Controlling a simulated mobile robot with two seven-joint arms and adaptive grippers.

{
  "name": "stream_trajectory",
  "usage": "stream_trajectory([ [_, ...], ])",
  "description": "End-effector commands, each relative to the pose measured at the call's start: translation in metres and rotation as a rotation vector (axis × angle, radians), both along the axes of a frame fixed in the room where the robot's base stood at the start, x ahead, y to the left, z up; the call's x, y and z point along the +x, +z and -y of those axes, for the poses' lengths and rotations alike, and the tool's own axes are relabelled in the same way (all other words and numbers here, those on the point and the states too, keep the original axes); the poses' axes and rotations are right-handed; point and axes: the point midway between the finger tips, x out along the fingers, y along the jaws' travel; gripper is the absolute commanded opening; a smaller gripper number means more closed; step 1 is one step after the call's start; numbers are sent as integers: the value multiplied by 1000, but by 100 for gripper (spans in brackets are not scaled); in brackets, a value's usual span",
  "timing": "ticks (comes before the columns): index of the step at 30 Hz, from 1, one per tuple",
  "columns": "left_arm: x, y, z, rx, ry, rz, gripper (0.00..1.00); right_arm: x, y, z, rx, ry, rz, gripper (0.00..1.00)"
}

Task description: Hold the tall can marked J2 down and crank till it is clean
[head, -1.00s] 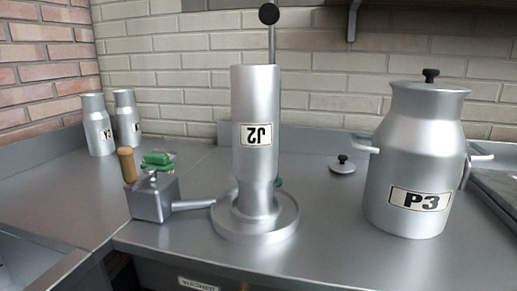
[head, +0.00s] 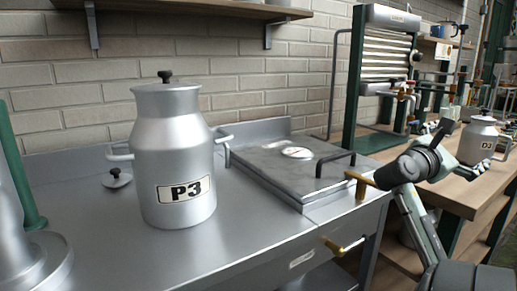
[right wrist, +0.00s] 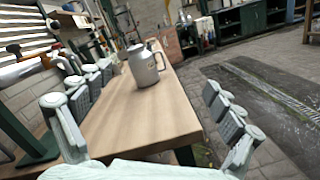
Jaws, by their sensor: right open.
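The J2 can (head: 8,235) is cut off by the left edge of the head view. Only a silver lower part shows, over the round washer base (head: 52,262) beside a green post (head: 18,170). Its label and the crank box are out of view. My right gripper (head: 463,152) is at the right, over the wooden bench and far from the J2 can. My left gripper is not in view.
The P3 can (head: 175,160) stands upright on the steel counter (head: 110,245), a small lid (head: 116,179) beside it. A lidded steel vat (head: 270,165) is right of it. A D2 can (head: 478,140) stands on the wooden bench beyond my right gripper; it also shows in the wrist view (right wrist: 144,68).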

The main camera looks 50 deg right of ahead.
Motion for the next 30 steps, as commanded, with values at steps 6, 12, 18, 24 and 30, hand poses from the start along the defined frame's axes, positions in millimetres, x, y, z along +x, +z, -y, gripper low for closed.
stream_trajectory([
  [6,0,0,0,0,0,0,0,30,71,-37,-263,90,34,93],
  [12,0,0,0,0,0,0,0,126,65,-65,-422,438,288,93],
  [18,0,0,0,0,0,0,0,216,45,-133,-405,717,901,93],
  [24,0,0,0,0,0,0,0,272,74,-224,-308,784,1702,93],
  [30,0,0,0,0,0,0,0,286,145,-311,-199,789,2419,93],
])
